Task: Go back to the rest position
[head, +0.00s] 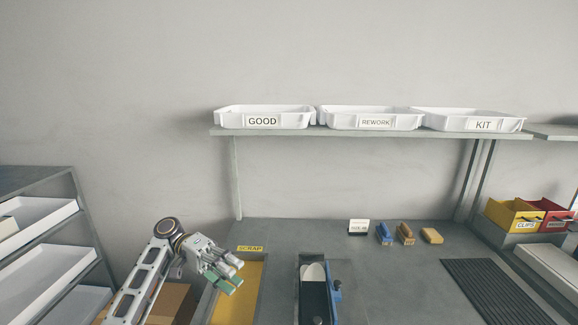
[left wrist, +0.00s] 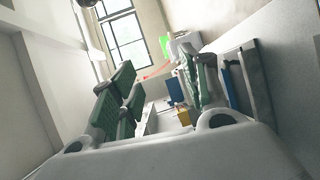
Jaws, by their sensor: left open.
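My left gripper (head: 222,280) is in the lower left of the head view, raised in front of the table's left end and overlapping the yellow-floored scrap bin. Its green-padded fingers are apart and nothing is between them. In the left wrist view, the open fingers (left wrist: 160,100) frame a tilted view of the room with a window. My right gripper does not show in either view.
White trays marked GOOD (head: 262,110), REWORK (head: 345,118) and KIT (head: 450,118) stand on a shelf. On the table are the SCRAP bin (head: 256,295), a dark holder with a white insole-like piece (head: 314,272), small blocks (head: 405,238) and a ribbed black mat (head: 497,292).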

